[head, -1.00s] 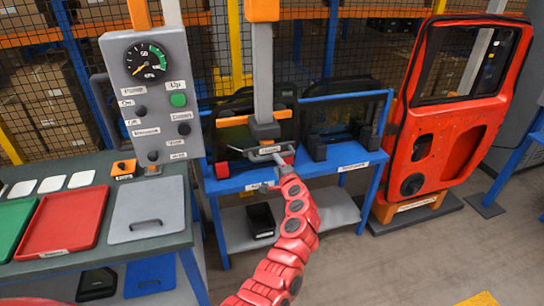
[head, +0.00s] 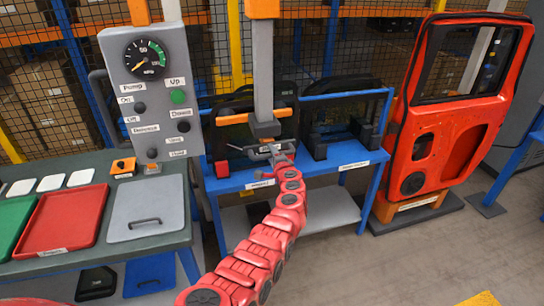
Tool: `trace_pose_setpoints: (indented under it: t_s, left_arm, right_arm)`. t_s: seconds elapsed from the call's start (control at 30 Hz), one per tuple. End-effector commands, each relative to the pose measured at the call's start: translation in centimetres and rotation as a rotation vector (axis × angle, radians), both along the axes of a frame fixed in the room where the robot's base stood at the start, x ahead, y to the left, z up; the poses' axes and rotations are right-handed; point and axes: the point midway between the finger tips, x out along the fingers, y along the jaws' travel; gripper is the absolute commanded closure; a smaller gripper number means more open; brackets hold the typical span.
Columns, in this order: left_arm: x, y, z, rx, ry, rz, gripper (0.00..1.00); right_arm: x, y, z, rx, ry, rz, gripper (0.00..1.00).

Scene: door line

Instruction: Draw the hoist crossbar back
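A short grey crossbar (head: 256,148) shows under that block, above the blue stand. My red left arm reaches up to it from below. The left gripper (head: 273,151) is at the crossbar's right part and overlaps it in the view. Its fingers are small and dark against the bar, so I cannot tell whether they are closed on it. My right gripper is not in view.
The blue stand (head: 328,168) behind the hoist holds dark panels. A grey control box (head: 150,85) with a gauge stands left, above a bench with a red tray (head: 72,220). A red door (head: 455,130) stands right. Floor is clear at the lower right.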

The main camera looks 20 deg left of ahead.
Motion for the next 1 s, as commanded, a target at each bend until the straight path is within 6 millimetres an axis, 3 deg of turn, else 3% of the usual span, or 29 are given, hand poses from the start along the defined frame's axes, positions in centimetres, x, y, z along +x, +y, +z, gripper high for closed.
trace_pose_setpoints:
  t_s: [0.03,0.2,0.3,1.0]
  left_arm:
    - [-0.01,0.01,-0.01,0.0,0.0,0.0,0.56]
    - [-0.01,0.01,-0.02,0.0,0.0,0.0,0.87]
    - [-0.01,0.01,-0.02,0.001,0.001,0.0,1.0]
    - [-0.01,0.03,-0.01,0.001,0.001,0.001,1.0]
  right_arm:
    - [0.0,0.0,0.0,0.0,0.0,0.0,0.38]
    - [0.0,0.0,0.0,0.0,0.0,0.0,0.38]
    - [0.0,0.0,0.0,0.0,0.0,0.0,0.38]
    - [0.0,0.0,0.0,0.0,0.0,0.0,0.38]
